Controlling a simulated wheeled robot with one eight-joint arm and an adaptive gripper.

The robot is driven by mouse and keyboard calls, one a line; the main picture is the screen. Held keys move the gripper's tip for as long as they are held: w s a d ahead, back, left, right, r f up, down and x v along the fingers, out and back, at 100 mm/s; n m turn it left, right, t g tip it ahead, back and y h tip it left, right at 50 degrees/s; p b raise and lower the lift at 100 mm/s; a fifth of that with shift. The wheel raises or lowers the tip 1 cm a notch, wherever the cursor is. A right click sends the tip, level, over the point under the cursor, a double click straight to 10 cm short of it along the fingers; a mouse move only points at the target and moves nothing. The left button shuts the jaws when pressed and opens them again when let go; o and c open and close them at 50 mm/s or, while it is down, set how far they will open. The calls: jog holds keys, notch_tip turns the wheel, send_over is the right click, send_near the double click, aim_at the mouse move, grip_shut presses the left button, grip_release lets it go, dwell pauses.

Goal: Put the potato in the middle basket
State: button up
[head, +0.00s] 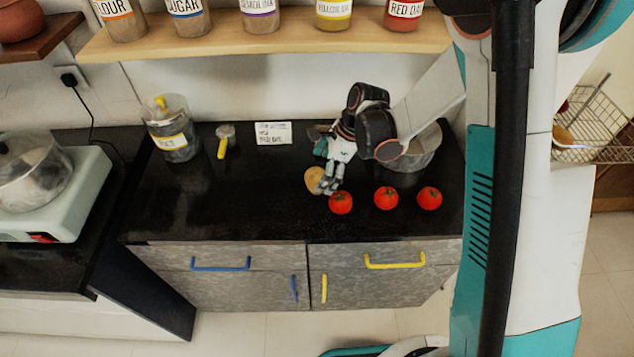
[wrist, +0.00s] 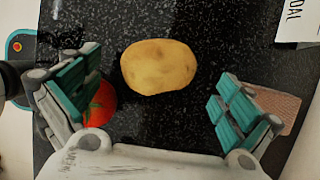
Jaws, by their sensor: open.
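The tan potato (head: 312,179) lies on the black counter, left of three tomatoes. In the wrist view the whole potato (wrist: 158,67) shows just ahead of and between my spread fingers. My gripper (head: 327,184) is low over the counter, right beside the potato and overlapping its right edge in the head view. In the wrist view my gripper (wrist: 155,100) is open, with nothing between its pads. A wire basket (head: 600,118) hangs at the right, partly hidden by my body. I cannot tell whether it is the middle one.
Three red tomatoes (head: 386,198) line the counter's front right; one tomato (wrist: 101,106) is close by my left finger in the wrist view. A metal pot (head: 420,150) stands behind them. A labelled jar (head: 172,128) and a yellow-handled tool (head: 223,143) are left. The front-left counter is clear.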

aim_at(321, 175)
jog(key=x, duration=0.3)
jog(key=shift+d+b, duration=0.1)
jog(key=shift+b, duration=0.3)
jog(key=c, duration=1.3)
jog(key=shift+c, duration=0.2)
jog(key=shift+r, duration=0.1)
notch_tip(321, 175, up, 18)
jog(key=p, duration=0.5)
jog(key=shift+r, duration=0.25)
